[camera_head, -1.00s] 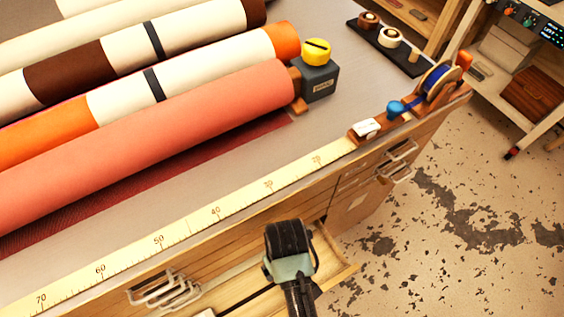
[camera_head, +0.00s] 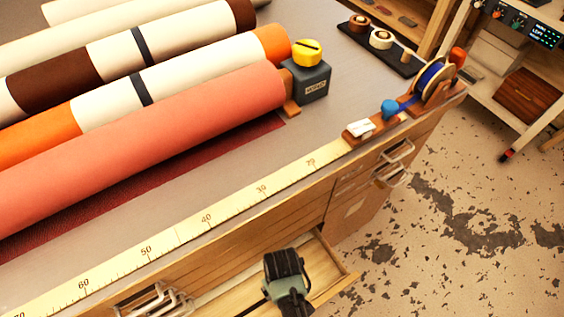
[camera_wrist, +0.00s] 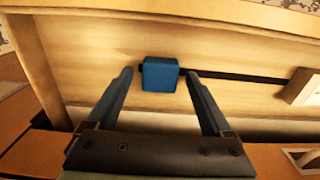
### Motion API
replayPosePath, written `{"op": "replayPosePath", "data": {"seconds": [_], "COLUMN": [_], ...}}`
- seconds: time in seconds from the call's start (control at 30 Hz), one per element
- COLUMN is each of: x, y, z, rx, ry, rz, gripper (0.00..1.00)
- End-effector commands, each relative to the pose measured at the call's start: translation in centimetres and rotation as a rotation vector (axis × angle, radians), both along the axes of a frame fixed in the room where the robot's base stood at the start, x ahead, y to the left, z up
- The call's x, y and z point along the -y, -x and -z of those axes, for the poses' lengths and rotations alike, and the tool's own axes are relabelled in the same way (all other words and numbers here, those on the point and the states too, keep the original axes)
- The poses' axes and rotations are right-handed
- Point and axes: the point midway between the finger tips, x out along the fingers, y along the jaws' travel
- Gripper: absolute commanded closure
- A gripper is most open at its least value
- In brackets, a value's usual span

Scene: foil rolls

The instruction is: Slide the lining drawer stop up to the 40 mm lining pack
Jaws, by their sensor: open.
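A small blue block (camera_wrist: 160,74), which looks like the drawer stop, sits on a dark rail (camera_wrist: 235,76) in the open drawer (camera_head: 338,277). My gripper (camera_wrist: 158,76) is open. A pale block (camera_wrist: 302,88), possibly the lining pack, is at the rail's right end in the wrist view, partly cut off by the frame. In the head view my gripper (camera_head: 284,268) is over the drawer and hides the stop.
A yellow measuring strip (camera_head: 180,236) runs along the bench edge above the drawer. Fabric rolls (camera_head: 150,140) lie on the bench. A grey weight (camera_head: 310,78) and a ribbon spool (camera_head: 432,82) stand farther back. Metal drawer handles (camera_head: 155,300) stick out at the left.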

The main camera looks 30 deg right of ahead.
Motion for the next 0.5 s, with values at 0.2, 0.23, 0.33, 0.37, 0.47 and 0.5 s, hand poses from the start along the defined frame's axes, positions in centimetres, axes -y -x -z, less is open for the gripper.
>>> {"op": "replayPosePath", "data": {"seconds": [0.2, 0.23, 0.33, 0.37, 0.47, 0.5], "x": [-0.01, -0.01, -0.01, -0.01, -0.01, -0.01], "y": [-0.01, -0.01, -0.01, -0.01, -0.01, -0.01], "z": [-0.03, -0.03, -0.03, -0.03, -0.03, -0.04], "rx": [0.0, 0.0, 0.0, 0.0, 0.0, 0.0], "ry": [0.0, 0.0, 0.0, 0.0, 0.0, 0.0], "rz": [0.0, 0.0, 0.0, 0.0, 0.0, 0.0], "gripper": [0.49, 0.55, 0.73, 0.78, 0.96, 1.0]}}
